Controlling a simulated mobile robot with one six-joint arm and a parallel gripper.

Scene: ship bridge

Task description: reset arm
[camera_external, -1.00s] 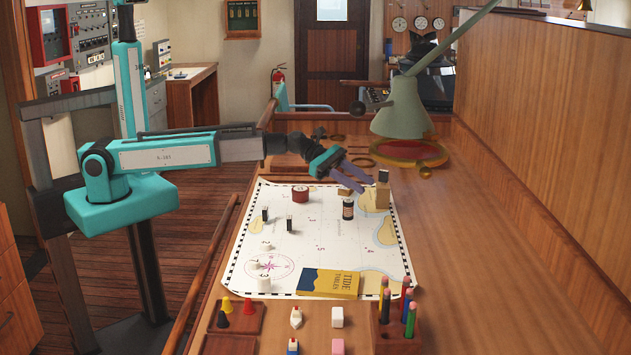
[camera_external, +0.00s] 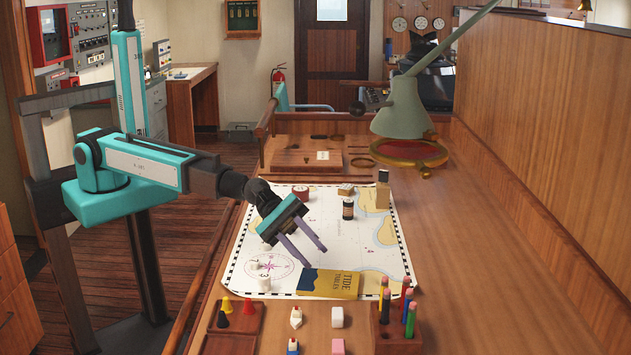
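My gripper (camera_external: 316,255) is over the left middle of the white chart (camera_external: 355,231). Its two purple fingers point down and to the right, spread apart with nothing between them. The fingertips are just above the far side of the yellow tide tables book (camera_external: 328,283); I cannot tell the exact height. My wrist hides part of the chart, where small dark-and-white pieces stood.
A dark bottle (camera_external: 348,209), a red tin (camera_external: 300,193) and a tan block with a dark top (camera_external: 382,195) stand on the chart's far part. A green lamp (camera_external: 401,108) overhangs the table. A pencil holder (camera_external: 396,330) and small pieces line the front. The right of the table is clear.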

